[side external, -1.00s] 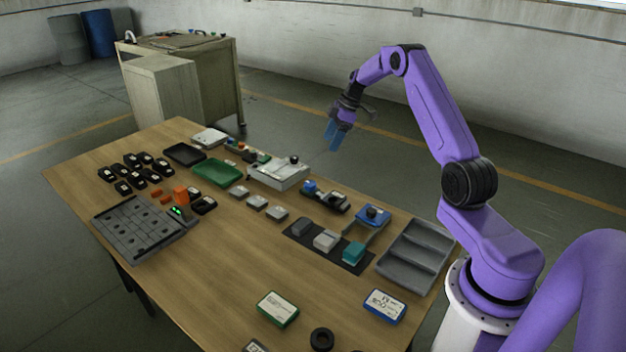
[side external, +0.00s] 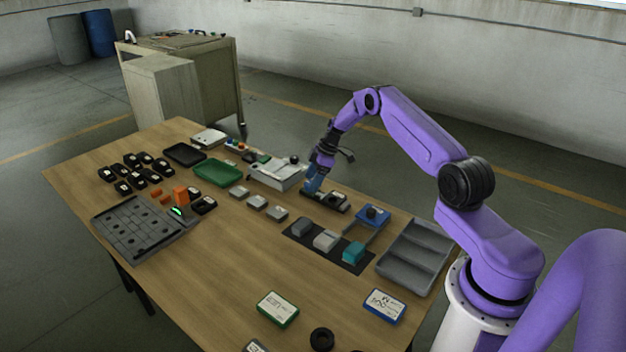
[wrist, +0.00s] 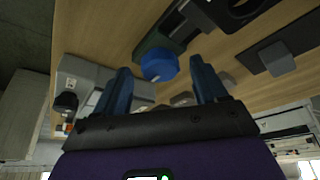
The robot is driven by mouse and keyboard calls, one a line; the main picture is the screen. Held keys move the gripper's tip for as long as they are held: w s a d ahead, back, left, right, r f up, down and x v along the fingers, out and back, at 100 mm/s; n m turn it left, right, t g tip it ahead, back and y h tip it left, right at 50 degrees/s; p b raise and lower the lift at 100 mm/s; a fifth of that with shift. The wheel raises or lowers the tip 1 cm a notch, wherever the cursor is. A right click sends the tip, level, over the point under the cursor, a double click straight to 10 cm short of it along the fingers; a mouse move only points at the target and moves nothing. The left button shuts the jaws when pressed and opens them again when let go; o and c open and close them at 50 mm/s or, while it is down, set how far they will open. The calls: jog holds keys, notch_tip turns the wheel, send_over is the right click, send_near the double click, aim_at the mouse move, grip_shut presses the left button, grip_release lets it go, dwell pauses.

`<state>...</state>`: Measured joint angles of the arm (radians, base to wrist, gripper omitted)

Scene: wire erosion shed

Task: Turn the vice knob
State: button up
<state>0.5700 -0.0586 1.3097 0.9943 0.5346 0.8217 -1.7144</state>
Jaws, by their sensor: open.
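A blue round knob (wrist: 158,65) sits at the end of a dark vice-like fixture (side external: 334,202) near the back edge of the table. The fixture also shows in the wrist view (wrist: 178,30). My gripper (side external: 312,187) is low over the knob end, pointing down, and hides the knob in the side view. In the wrist view its two blue fingers (wrist: 160,72) are open, with the knob between their tips. Gaps show on both sides of the knob; I see no contact.
A grey-white device (side external: 276,175) stands left of the gripper. A blue block with a dark knob (side external: 372,214) and a grey divided tray (side external: 415,257) are on the right. Grey and teal blocks (side external: 326,241) lie in front.

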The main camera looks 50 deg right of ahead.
jog(key=shift+w+a+f, duration=0.1)
jog(key=shift+f, duration=0.05)
jog(key=c, duration=1.1)
jog(key=shift+o, duration=0.2)
jog(key=shift+m, duration=0.3)
jog(key=m, duration=0.2)
jog(key=m+h, duration=0.1)
jog(key=m, duration=0.1)
jog(key=m+t+h, duration=0.1)
jog(key=m, duration=0.1)
jog(key=shift+s+a, duration=0.2)
jog(key=shift+a, duration=0.1)
jog(key=m+h, duration=0.2)
jog(key=m, duration=0.3)
jog(key=shift+a+m, duration=0.15)
jog(key=shift+m, duration=0.45)
jog(key=o, duration=1.1)
jog(key=shift+c, duration=0.2)
